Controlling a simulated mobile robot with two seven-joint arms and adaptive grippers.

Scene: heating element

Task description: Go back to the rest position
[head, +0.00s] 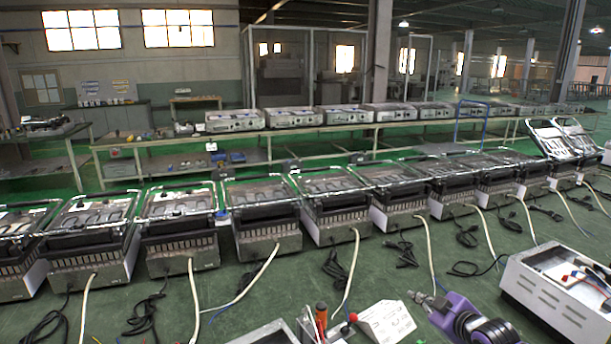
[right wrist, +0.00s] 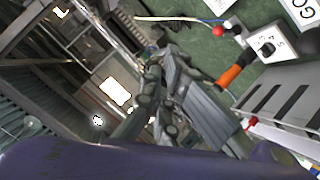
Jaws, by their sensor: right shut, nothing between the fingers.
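My right gripper (head: 416,296) is low in the head view, right of centre, at the end of my purple arm. It is shut and holds nothing. In the right wrist view its dark finger links (right wrist: 155,75) stand in the middle, with my purple arm casing along the bottom edge. In the head view it is just right of a white sloped box (head: 386,323); I cannot tell whether they touch. My left gripper is not in view.
An orange-handled tool (head: 321,316) and a red knob (head: 352,317) are at the bottom centre. An open white metal housing (head: 545,306) with wires inside is at the lower right. A long row of heater units (head: 270,232) crosses the middle, with cables on the green floor.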

